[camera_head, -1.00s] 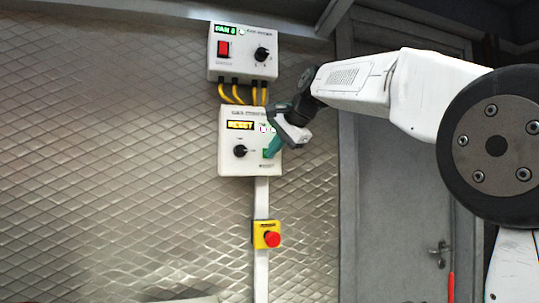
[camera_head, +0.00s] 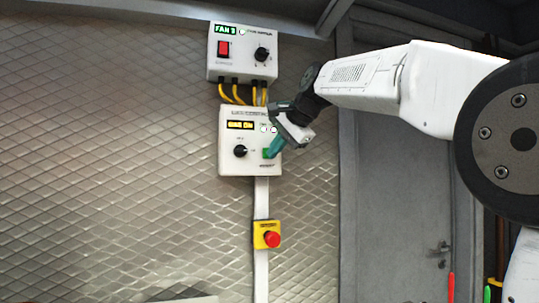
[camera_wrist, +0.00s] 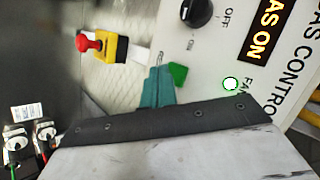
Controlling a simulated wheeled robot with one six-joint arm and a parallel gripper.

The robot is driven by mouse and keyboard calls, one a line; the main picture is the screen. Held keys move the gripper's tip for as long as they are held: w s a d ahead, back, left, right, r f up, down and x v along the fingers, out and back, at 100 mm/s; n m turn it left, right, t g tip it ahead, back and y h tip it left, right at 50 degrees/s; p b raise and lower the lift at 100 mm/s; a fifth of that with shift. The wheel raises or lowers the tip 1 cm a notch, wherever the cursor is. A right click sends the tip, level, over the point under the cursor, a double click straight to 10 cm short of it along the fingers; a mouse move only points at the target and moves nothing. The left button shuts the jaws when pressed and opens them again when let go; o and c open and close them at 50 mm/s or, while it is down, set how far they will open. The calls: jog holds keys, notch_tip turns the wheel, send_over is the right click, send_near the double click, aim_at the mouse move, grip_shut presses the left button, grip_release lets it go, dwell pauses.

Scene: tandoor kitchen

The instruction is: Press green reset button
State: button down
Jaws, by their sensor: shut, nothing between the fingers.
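The green button (camera_head: 266,153) is on the lower right of the white gas control box (camera_head: 229,165) on the wall. It also shows in the wrist view (camera_wrist: 178,73), just beside my fingertips. My gripper (camera_head: 276,147) is shut and empty, with its teal fingers at the button's right side in the head view. In the wrist view the teal fingers (camera_wrist: 157,86) lie just left of the button. I cannot tell whether they touch it. The box's display (camera_wrist: 258,32) reads "GAS ON", and a lamp (camera_wrist: 230,84) glows green.
A fan control box (camera_head: 243,55) with a red switch is above, joined by yellow cables (camera_head: 240,94). A yellow box with a red emergency knob (camera_head: 271,239) is below. A grey door (camera_head: 395,200) is at the right. The left wall is clear.

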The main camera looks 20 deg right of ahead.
jog(key=shift+s, duration=0.1)
jog(key=s, duration=0.4)
jog(key=shift+s, duration=0.4)
dwell(0.7)
jog(key=s+d+f+n+g+h, duration=0.1)
jog(key=s+f+n+g, duration=0.15)
jog(key=s+f, duration=0.4)
jog(key=s+d+f+n+g+h, duration=0.1)
jog(key=s+f+n, duration=0.2)
jog(key=f, duration=0.7)
jog(key=s+f+n+g+h, duration=0.1)
jog(key=s+f+n+g, duration=0.1)
jog(key=s+f, duration=0.9)
jog(key=s+f+n+g, duration=0.2)
jog(key=s+f+n, duration=0.1)
jog(key=s+f, duration=0.8)
jog(key=s+d, duration=0.1)
jog(key=s, duration=0.3)
jog(key=shift+s+h, duration=0.25)
jog(key=shift+h, duration=0.15)
